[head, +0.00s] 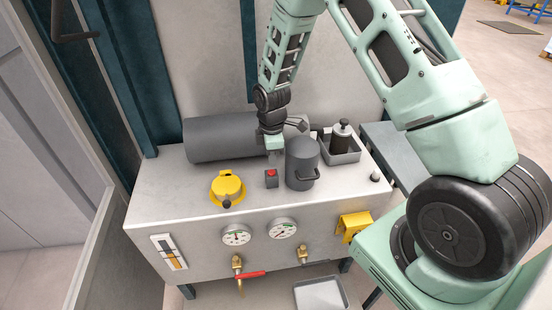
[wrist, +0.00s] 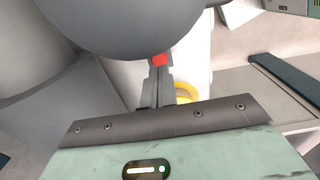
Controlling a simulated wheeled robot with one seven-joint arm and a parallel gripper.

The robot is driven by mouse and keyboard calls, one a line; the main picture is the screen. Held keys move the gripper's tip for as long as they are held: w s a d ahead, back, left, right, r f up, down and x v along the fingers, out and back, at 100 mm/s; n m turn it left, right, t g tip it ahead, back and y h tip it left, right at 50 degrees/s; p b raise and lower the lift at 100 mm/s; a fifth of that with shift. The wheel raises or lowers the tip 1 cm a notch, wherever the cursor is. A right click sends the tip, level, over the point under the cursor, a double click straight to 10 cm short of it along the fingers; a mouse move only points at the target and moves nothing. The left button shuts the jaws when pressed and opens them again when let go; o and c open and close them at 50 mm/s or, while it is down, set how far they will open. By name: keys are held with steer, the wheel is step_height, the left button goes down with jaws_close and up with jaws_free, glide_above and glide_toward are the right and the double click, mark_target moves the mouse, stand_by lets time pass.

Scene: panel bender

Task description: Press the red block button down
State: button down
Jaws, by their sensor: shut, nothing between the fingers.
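The red block button is a small dark box with a red top (head: 271,173). It stands on the pale cabinet top (head: 170,185), left of a grey canister. My gripper (head: 275,158) points down just behind the button, close to it in the picture. In the wrist view the shut fingers (wrist: 157,72) reach toward the red top (wrist: 159,60), which shows at their tips. Neither view makes clear whether the fingertips touch it. The fingers hold nothing. The button's dark body is mostly hidden in the wrist view.
A large grey cylinder (head: 215,138) lies behind the button. The grey canister (head: 301,165) stands close on the right, and a tray (head: 345,157) with a dark bottle is beyond it. A yellow round fitting (head: 227,186) is on the left. Bare cabinet top lies in front.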

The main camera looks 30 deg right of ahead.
mark_target(272, 172)
steer(key=shift+d+r+b, duration=0.1)
steer(key=shift+r+b, duration=0.6)
steer(key=shift+r, duration=0.1)
step_height(272, 172, up, 8)
steer(key=b, duration=0.2)
steer(key=shift+r+b, duration=0.25)
steer(key=shift+b, duration=0.05)
